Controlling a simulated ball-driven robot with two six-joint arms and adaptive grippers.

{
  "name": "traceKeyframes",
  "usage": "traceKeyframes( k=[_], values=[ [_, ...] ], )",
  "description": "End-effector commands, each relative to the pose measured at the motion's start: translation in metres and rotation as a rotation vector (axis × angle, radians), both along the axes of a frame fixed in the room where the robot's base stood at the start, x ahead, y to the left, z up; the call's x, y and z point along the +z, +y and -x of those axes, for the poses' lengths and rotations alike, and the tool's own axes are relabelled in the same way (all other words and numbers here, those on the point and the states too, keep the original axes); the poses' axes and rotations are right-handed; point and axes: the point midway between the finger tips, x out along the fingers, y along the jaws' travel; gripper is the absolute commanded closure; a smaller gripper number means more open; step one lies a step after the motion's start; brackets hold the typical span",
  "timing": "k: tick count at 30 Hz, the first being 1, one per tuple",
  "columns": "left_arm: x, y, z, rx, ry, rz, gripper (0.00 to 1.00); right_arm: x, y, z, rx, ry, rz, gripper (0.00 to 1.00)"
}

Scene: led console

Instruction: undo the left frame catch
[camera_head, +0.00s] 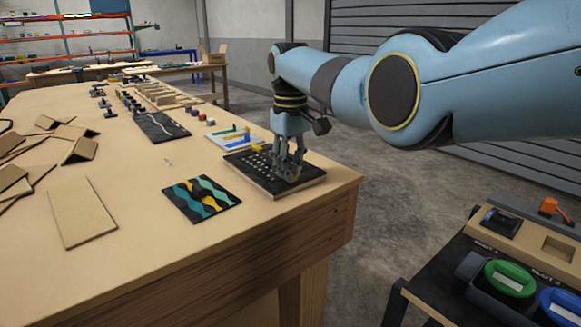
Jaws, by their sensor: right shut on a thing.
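The LED console (311,174) is a flat black panel with rows of small pale dots on a wooden base, near the right edge of the table. My right gripper (291,178) points straight down over the panel's right half. Its fingers are shut on a small part at the panel surface, with a bit of yellow showing; it looks like a frame catch, but the fingers mostly hide it. I cannot tell its position. Another small yellow piece (257,149) shows at the console's far edge. My left gripper is not in view.
A wavy-patterned board (202,199) and a plain wooden board (82,212) lie to the left on the table (130,260). A white tray (226,137) with coloured parts lies behind the console. Folded brown pieces (85,150) lie far left. A dark stand (440,285) is lower right.

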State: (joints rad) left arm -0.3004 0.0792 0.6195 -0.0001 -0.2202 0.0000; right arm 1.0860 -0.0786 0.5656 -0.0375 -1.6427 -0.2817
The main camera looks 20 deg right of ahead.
Motion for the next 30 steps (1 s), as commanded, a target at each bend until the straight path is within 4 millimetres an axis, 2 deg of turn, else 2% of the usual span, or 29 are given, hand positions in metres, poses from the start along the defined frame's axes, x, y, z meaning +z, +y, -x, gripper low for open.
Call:
traceKeyframes(
  k=[8,14,30],
  values=[
    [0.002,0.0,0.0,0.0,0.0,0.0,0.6,0.001,0.0,0.0,-0.023,0.0,0.0,1.0],
    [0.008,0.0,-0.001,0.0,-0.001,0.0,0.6,0.002,-0.001,-0.001,-0.112,0.0,0.0,1.0],
    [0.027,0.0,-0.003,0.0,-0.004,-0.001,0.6,0.003,-0.003,-0.001,-0.593,-0.002,0.0,1.0]
  ],
)
